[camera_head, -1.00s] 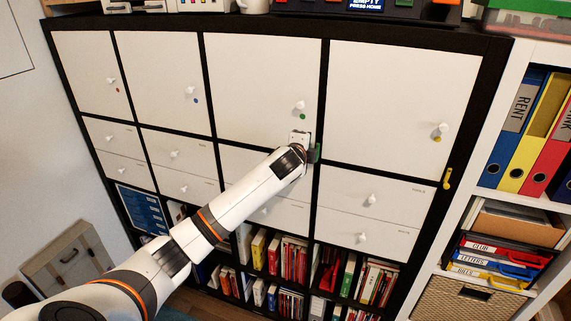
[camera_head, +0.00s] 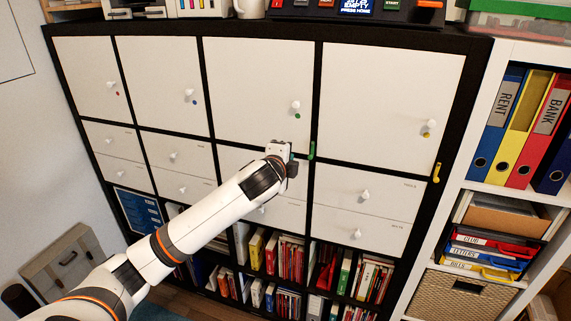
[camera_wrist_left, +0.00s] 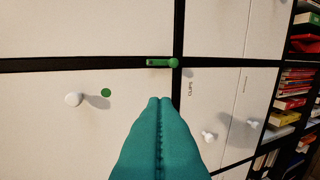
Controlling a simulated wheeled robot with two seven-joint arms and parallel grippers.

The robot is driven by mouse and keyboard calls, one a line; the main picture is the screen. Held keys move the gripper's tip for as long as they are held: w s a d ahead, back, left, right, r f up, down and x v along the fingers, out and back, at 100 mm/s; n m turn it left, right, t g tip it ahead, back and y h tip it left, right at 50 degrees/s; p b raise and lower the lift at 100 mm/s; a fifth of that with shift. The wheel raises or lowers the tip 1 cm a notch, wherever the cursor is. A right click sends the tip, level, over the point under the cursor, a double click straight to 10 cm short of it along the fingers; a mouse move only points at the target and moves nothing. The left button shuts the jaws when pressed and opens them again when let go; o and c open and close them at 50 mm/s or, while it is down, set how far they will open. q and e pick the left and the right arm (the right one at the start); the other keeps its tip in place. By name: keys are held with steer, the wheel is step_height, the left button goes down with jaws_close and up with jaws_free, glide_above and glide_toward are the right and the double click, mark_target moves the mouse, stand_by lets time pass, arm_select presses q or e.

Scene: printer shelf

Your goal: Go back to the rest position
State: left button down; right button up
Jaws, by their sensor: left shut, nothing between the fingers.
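My left arm reaches in from the lower left in the head view. Its gripper (camera_head: 284,154) is in front of the cabinet, near the bottom edge of the green-dot door (camera_head: 260,80). In the left wrist view its teal fingers (camera_wrist_left: 160,103) are pressed together with nothing between them. The green latch (camera_head: 312,150) on the dark frame is just right of the gripper in the head view; in the left wrist view the latch (camera_wrist_left: 160,62) lies beyond the fingertips, apart from them. My right gripper is not in view.
The dark cabinet holds white doors and drawers with protruding white knobs, such as the green-dot door's knob (camera_head: 295,106). A yellow latch (camera_head: 437,172) is at the right. A white shelf with binders (camera_head: 520,130) stands at the right. A wooden box (camera_head: 62,262) is lower left.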

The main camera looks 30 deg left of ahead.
arm_select(q)
steer(key=s+f+n+g+h, duration=0.1)
steer(key=s+f+n+g, duration=0.2)
steer(key=f, duration=1.4)
steer(key=s+f+n+g, duration=0.2)
steer(key=s+f, duration=0.1)
steer(key=f, duration=1.4)
steer(key=s+d+f+n+g+h, duration=0.1)
steer(key=s+f+n+g, duration=0.1)
steer(key=s+f, duration=0.7)
steer(key=s+d+f+n+g, duration=0.2)
steer(key=s+f, duration=0.5)
steer(key=f, duration=0.4)
steer(key=s+d+f+n+g, duration=0.1)
steer(key=s+d+f, duration=0.2)
steer(key=s, duration=0.7)
steer(key=s+d+f+n+g+h, duration=0.1)
steer(key=s+d+f, duration=0.2)
steer(key=s+f, duration=0.3)
steer(key=s+d+f+n+g, duration=0.1)
steer(key=s+f, duration=0.4)
steer(key=s, duration=1.1)
steer(key=d+g, duration=0.1)
steer(key=d, duration=0.1)
steer(key=shift+s+d+n+h+b, duration=0.15)
steer(key=shift+d+n+h+b, duration=0.15)
steer(key=shift+d+h+b, duration=0.1)
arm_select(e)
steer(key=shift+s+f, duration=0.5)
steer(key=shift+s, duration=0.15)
